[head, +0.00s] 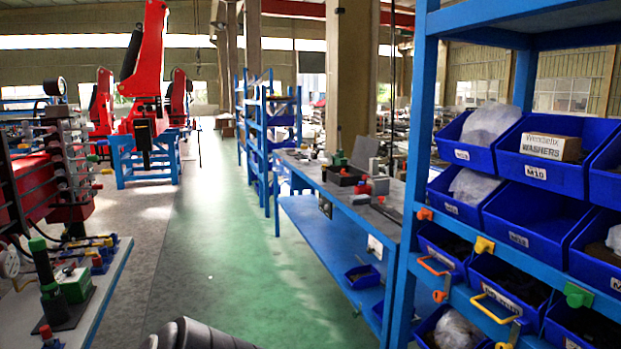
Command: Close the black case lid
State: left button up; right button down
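A small black open-topped box (343,176), possibly the black case, sits on the blue workbench (318,180) in the middle distance. An upright grey panel (365,153) stands just behind it; I cannot tell whether this is its lid. The box's inside is too small to make out. Neither of my grippers is in view. Only a dark grey rounded part, probably of my arm, shows at the bottom edge.
A tall blue shelf (415,130) with blue bins (540,207) stands close on the right. A low platform with valves and pipes (60,270) is on the left. A blue stand (145,158) carries red machinery. The green floor (235,250) between is clear.

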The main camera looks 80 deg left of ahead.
aim_at(365, 149)
jog(key=u, duration=2.25)
